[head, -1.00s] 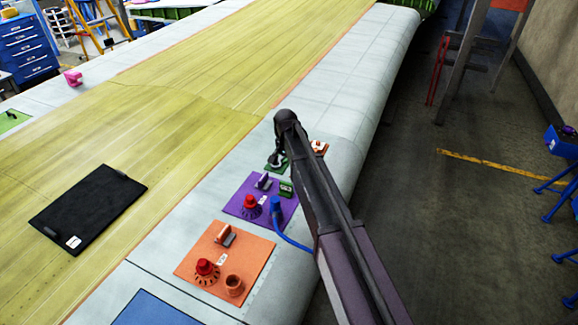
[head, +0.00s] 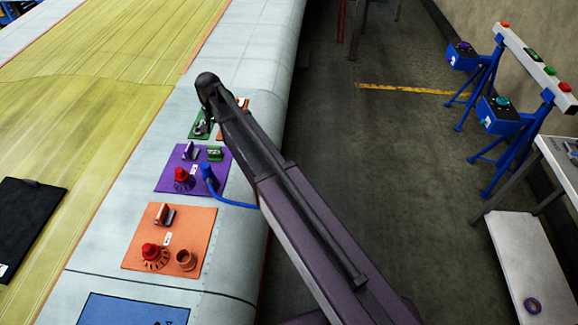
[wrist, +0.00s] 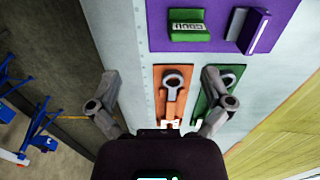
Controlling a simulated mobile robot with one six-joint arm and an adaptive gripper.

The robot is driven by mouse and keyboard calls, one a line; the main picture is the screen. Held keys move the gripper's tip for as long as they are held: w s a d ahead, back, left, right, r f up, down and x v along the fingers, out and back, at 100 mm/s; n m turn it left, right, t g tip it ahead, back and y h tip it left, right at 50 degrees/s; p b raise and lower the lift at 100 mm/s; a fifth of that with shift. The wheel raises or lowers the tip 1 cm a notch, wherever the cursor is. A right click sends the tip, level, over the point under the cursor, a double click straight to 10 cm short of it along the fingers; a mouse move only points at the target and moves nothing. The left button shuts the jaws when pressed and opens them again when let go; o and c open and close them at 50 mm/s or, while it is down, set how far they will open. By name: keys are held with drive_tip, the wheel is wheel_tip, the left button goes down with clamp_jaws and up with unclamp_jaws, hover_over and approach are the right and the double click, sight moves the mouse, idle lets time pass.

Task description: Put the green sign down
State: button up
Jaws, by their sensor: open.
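The green sign, a small green block with a pale lettered label, sits on the purple board (wrist: 214,42) in the wrist view (wrist: 188,27). It also shows in the head view (head: 215,153), near the board's upper right corner. My gripper (wrist: 160,84) is open and empty, its two fingers spread over the smaller orange board (wrist: 158,84) and the green board (wrist: 206,103). The sign lies beyond the fingertips in the wrist view, apart from them.
The purple board also carries a red knob (head: 181,179) and a blue plug (head: 208,175) with a cable. A larger orange board (head: 190,238) lies nearer. A black panel (head: 28,215) lies on the yellow wing skin. Blue stands (head: 487,95) are across the open floor.

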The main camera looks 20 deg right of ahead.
drive_tip(key=s+d+n, duration=0.3)
drive_tip(key=s+d, duration=1.7)
drive_tip(key=s, duration=0.3)
drive_tip(key=shift+s+d+n, duration=0.2)
drive_tip(key=shift+d+n, duration=0.05)
drive_tip(key=shift+n, duration=0.05)
wheel_tip(320, 180, down, 17)
drive_tip(key=b, duration=1.7)
drive_tip(key=shift+f, duration=0.2)
